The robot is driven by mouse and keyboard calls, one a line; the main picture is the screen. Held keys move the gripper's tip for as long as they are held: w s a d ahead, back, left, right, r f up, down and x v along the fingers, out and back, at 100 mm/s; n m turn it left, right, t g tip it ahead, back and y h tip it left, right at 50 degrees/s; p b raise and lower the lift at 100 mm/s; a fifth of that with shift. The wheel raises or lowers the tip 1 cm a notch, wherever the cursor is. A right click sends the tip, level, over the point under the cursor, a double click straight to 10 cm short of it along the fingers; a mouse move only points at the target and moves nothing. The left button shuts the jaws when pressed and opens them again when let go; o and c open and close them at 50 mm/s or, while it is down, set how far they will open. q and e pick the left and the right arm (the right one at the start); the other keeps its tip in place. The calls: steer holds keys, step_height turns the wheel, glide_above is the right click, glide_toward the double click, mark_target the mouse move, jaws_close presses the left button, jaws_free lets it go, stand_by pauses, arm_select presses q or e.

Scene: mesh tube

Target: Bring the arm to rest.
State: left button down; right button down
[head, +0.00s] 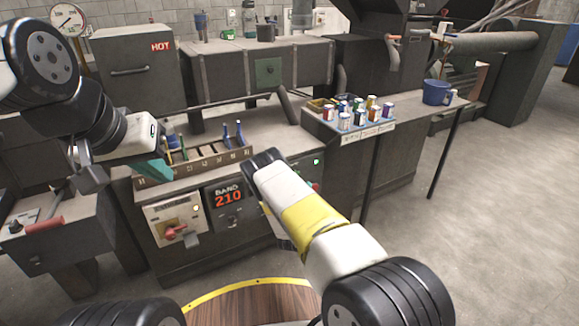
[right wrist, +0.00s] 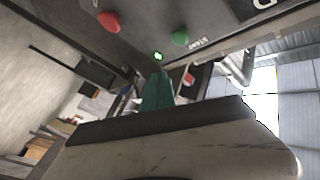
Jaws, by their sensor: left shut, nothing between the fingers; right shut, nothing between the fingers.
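My left arm (head: 100,125) comes in from the left, bent, above the bench with the slotted rack. Its teal gripper fingers (head: 153,168) are shut and empty, in front of the rack's left end. My right arm (head: 310,215) reaches from the bottom right toward the control panel. Its gripper is hidden behind the arm in the head view. In the right wrist view its teal fingers (right wrist: 157,92) are together and hold nothing. They point toward the panel, with a red button (right wrist: 109,21), a green button (right wrist: 180,38) and a small lit green lamp (right wrist: 158,56) beyond them.
The machine below shows a red 210 readout (head: 229,198) beside a red-handled switch (head: 176,232). A slotted rack (head: 195,165) holds several tools. A tray of cans (head: 350,125) and a blue bucket (head: 436,92) stand on the right. The floor (head: 490,220) at right is clear.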

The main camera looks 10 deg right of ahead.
stand_by(0.5)
steer(key=w+r+g+y, duration=0.1)
steer(key=w+r+g, duration=0.15)
steer(key=r, duration=0.45)
steer(key=w+r+g+y, duration=0.1)
steer(key=w+r+g, duration=0.15)
steer(key=r, duration=0.55)
steer(key=s+a+r+n+g+y, duration=0.1)
steer(key=s+a+r+y, duration=0.15)
steer(key=r, duration=0.55)
steer(key=s+a+r+n+y, duration=0.2)
steer(key=s+r+y, duration=0.15)
steer(key=r, duration=0.45)
steer(key=s+a+r+n+g+y, duration=0.2)
steer(key=s+r+n, duration=0.3)
steer(key=s, duration=0.9)
steer(key=s+a+r+n+g+y, duration=0.15)
steer(key=s+r, duration=0.55)
steer(key=s, duration=0.7)
steer(key=s+f+n+g+h, duration=0.1)
steer(key=s+n+g, duration=0.1)
steer(key=s, duration=1.1)
steer(key=shift+d+f+n, duration=0.2)
steer(key=shift+n, duration=0.55)
